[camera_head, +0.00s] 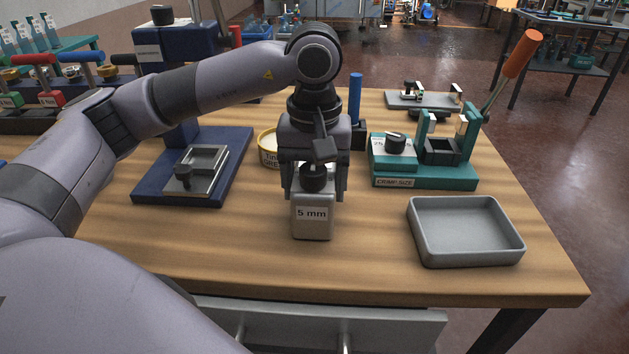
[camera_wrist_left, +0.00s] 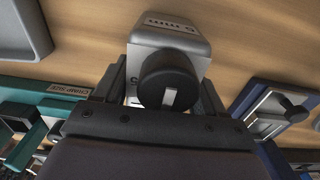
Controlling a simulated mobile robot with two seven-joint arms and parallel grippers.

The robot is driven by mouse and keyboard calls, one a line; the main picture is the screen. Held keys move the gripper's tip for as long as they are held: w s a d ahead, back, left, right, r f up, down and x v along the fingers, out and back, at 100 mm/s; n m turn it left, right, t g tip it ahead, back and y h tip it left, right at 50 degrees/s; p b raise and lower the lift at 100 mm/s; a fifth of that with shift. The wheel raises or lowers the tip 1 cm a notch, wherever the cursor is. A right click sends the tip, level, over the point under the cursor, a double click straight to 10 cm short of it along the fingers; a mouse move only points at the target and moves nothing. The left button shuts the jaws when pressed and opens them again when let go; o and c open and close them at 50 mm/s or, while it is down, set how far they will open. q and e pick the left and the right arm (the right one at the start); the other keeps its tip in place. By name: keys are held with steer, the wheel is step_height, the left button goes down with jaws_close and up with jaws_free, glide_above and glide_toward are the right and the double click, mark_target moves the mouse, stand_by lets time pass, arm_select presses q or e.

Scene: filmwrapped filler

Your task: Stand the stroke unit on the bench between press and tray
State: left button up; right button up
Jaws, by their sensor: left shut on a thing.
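The stroke unit (camera_head: 312,222) is a pale grey block labelled "5 mm" with a black knob on top. My left gripper (camera_head: 314,188) points down and is shut on its sides. The unit is upright, at the bench between press and tray; I cannot tell for certain whether its base touches the wood. The wrist view shows the unit (camera_wrist_left: 170,38) and its black knob between the fingers. The blue press (camera_head: 225,180) is to the left, with a metal fixture on its base. The grey tray (camera_head: 465,258) is to the right and looks empty.
A teal crimp-size fixture (camera_head: 425,182) with an orange-handled lever (camera_head: 522,55) stands behind the tray. A round yellow tin (camera_head: 268,148) is just behind my gripper, left. A blue-handled tool (camera_head: 356,100) stands behind it. The bench front (camera_head: 375,275) is clear.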

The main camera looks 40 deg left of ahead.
arm_select(q)
steer(key=o, duration=1.5)
arm_select(e)
steer(key=shift+f, duration=0.1)
arm_select(q)
steer(key=shift+r, duration=0.15)
step_height(320, 180, up, 10)
steer(key=shift+r+p, duration=0.25)
steer(key=shift+p, duration=0.7)
steer(key=shift+r, duration=0.7)
arm_select(e)
steer(key=shift+s+d+r, duration=0.15)
steer(key=shift+d+r, duration=0.15)
steer(key=shift+r, duration=0.35)
steer(key=shift+s+a, duration=0.1)
